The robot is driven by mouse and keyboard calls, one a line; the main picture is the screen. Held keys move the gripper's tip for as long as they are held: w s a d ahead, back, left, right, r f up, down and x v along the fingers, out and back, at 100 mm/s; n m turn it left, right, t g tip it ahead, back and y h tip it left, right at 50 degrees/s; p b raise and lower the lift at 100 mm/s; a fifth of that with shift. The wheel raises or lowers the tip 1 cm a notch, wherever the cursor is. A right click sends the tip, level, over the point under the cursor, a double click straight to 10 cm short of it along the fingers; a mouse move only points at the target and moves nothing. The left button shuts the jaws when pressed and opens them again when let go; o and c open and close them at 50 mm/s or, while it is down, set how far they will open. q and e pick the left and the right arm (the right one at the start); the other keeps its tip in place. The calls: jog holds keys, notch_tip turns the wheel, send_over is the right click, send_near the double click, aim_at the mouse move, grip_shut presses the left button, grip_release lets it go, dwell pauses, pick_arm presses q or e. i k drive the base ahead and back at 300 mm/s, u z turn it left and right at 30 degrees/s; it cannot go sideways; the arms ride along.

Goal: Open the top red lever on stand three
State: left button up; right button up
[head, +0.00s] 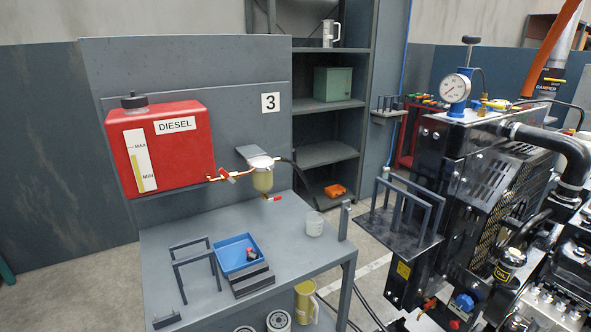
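Stand three is a grey bench with a back panel that bears a white number 3 sign (270,102). A red diesel tank (160,145) hangs on the panel's left side. The top red lever (226,173) sits on the pipe just right of the tank's lower corner; it is small and its exact angle is hard to tell. A second red lever (275,198) is below the yellowish filter bowl (263,180). Neither of my grippers is in view.
The bench top (200,232) holds a blue tray (238,250), thin metal frames and a white cup (314,224). Right of it stands a black engine (450,160) with a gauge. Grey shelves (325,155) stand behind. Space before the tank and levers looks clear.

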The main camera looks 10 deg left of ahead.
aim_at(223, 172)
jog(key=z, duration=2.25)
jog(key=k, duration=1.9)
jog(key=u, duration=1.75)
jog(key=i, duration=0.5)
jog(key=u, duration=0.05)
